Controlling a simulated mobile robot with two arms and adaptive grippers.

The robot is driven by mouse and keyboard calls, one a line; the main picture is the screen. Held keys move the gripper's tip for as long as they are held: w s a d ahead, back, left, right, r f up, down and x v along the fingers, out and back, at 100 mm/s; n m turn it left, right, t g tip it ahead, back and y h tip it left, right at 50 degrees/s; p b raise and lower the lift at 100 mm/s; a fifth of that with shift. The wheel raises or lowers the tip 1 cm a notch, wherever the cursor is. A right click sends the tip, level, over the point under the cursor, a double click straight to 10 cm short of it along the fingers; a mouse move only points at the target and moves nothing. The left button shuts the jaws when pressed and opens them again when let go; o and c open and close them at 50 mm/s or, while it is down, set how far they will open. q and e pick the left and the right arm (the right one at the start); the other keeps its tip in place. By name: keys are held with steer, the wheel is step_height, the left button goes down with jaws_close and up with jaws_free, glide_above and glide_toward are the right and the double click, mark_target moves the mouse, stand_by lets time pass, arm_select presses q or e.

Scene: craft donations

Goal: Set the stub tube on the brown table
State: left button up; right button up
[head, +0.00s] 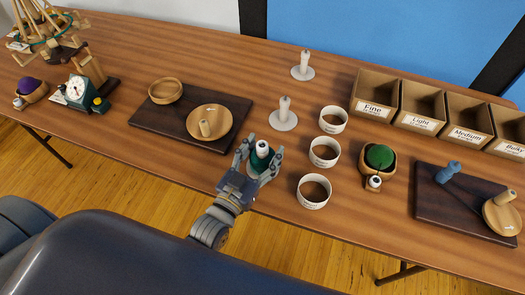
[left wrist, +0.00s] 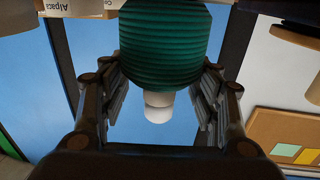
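A teal-wound tube with a white end (head: 262,152) is between the fingers of my left gripper (head: 259,160), near the front edge of the brown table (head: 245,72). I take it to be the stub tube. My right gripper is out of view.
White pegs on discs (head: 285,115) and labelled cups (head: 324,152) stand right of the gripper. Dark boards lie left (head: 170,118) and right (head: 470,225). Labelled bins (head: 420,102) line the back. Bare tabletop surrounds these.

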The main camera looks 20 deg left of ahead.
arm_select(q)
steer(key=shift+o, duration=0.7)
steer(key=shift+s+f, duration=0.15)
steer(key=shift+f, duration=0.65)
steer(key=shift+r, duration=0.35)
steer(key=shift+s+r, duration=0.1)
steer(key=s, duration=0.3)
steer(key=s+a, duration=0.1)
steer(key=s, duration=0.3)
steer(key=s+a, duration=0.1)
steer(key=s, duration=0.3)
steer(key=shift+a+r+b, duration=0.15)
steer(key=shift+r+b, duration=0.15)
steer(key=shift+r, duration=0.1)
